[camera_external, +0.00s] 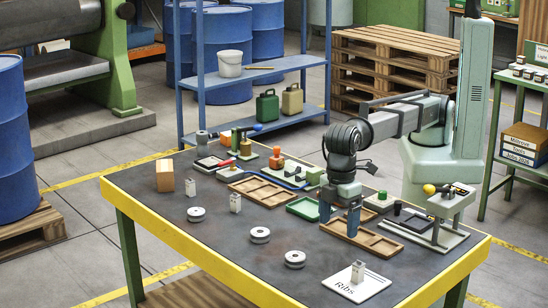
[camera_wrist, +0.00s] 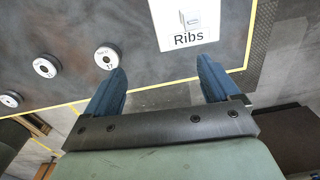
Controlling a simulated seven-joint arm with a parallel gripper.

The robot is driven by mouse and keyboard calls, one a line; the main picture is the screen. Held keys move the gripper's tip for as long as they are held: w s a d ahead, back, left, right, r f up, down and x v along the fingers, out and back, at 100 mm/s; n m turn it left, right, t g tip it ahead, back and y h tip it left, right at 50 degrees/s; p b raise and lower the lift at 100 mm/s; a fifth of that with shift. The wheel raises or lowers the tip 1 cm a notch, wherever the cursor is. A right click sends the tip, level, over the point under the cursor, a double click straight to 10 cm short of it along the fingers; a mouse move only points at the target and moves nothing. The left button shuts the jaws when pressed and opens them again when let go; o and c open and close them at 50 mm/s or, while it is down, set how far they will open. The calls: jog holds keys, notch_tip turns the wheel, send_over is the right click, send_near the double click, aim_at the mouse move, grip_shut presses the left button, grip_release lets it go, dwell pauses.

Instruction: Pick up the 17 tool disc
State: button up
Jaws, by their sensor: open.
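The tool disc marked 17 (camera_wrist: 107,57) is white with a dark centre and lies flat on the dark table top, just beyond the left fingertip in the wrist view. By its place beside the Ribs card, it is the right-hand disc (camera_external: 295,259) in the external view. Two similar discs, a middle one (camera_external: 260,235) and a left one (camera_external: 196,214), lie in a row with it. My gripper (camera_external: 339,222) has blue fingers; it is open, empty and pointing down near a wooden tray, behind and right of the 17 disc. Its fingers (camera_wrist: 162,68) stand wide apart in the wrist view.
A white Ribs card (camera_external: 357,283) with a small metal block lies at the front right. Wooden trays (camera_external: 362,235) and a green tray (camera_external: 303,209) lie near my gripper. The table's yellow edge (camera_external: 200,264) runs along the front.

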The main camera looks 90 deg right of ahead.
jog(key=w+d, duration=0.7)
jog(key=w, duration=0.3)
jog(key=n, duration=0.9)
send_over(295, 256)
jog(key=f, duration=0.7)
jog(key=shift+s+d+f, duration=0.1)
jog(key=shift+d+f, duration=0.15)
jog(key=shift+f, duration=0.05)
jog(key=shift+a+f, duration=0.2)
jog(key=shift+f, duration=2.85)
jog(key=c, duration=1.5)
jog(key=shift+r, duration=0.1)
